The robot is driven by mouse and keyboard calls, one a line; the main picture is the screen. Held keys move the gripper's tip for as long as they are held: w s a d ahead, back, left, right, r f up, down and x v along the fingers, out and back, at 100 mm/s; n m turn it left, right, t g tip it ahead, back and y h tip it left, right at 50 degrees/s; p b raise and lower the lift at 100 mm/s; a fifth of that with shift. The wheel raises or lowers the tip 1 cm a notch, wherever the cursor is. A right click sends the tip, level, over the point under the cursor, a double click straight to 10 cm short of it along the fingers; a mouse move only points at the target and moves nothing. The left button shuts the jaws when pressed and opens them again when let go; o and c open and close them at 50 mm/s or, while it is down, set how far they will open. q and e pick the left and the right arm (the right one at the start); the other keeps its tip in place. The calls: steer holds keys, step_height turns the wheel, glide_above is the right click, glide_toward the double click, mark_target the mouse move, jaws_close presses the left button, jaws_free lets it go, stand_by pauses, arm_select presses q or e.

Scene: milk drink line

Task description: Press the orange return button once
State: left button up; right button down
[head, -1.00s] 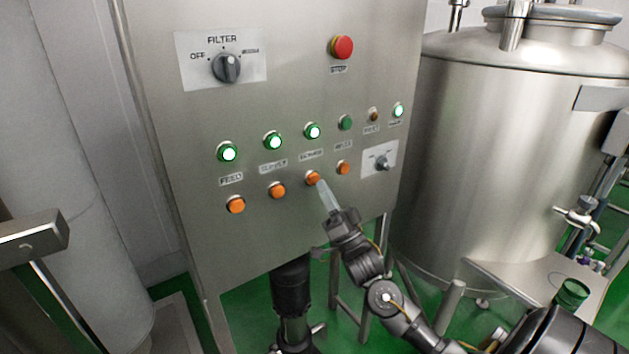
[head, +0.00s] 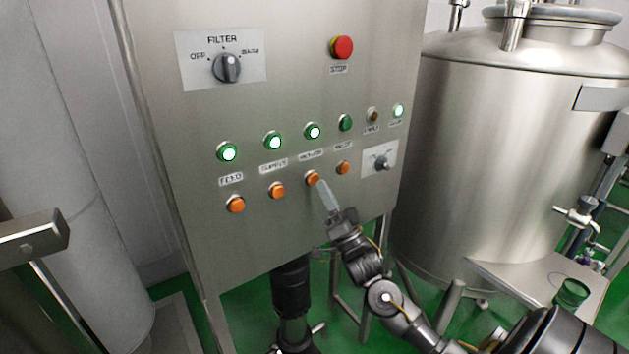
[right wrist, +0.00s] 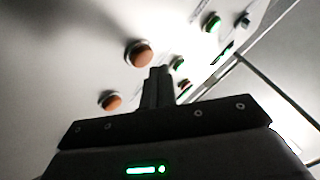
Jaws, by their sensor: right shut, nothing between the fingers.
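A row of orange buttons sits low on the steel control panel. The third from the left, an orange button (head: 312,178) under a small label that is hard to read but may say return, is beside my right gripper's tips. My right gripper (head: 323,189) is shut and empty, its pale fingers pointing up at the panel just right of and below that button. Whether it touches cannot be told. In the right wrist view, the shut fingers (right wrist: 158,78) lie close to the right of an orange button (right wrist: 138,54), with another orange button (right wrist: 110,101) lower left. My left gripper is not in view.
Other orange buttons (head: 277,190) and (head: 343,168) flank it closely. Above are lit green lamps (head: 313,132), a red stop button (head: 342,47) and a filter knob (head: 227,68). A small knob plate (head: 380,159) is at right. A steel tank (head: 490,160) stands right of the panel.

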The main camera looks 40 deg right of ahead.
steer(key=shift+w, duration=0.45)
steer(key=shift+w, duration=0.4)
stand_by(0.7)
steer(key=shift+s, duration=0.85)
steer(key=s+p, duration=0.2)
steer(key=s, duration=0.3)
stand_by(0.4)
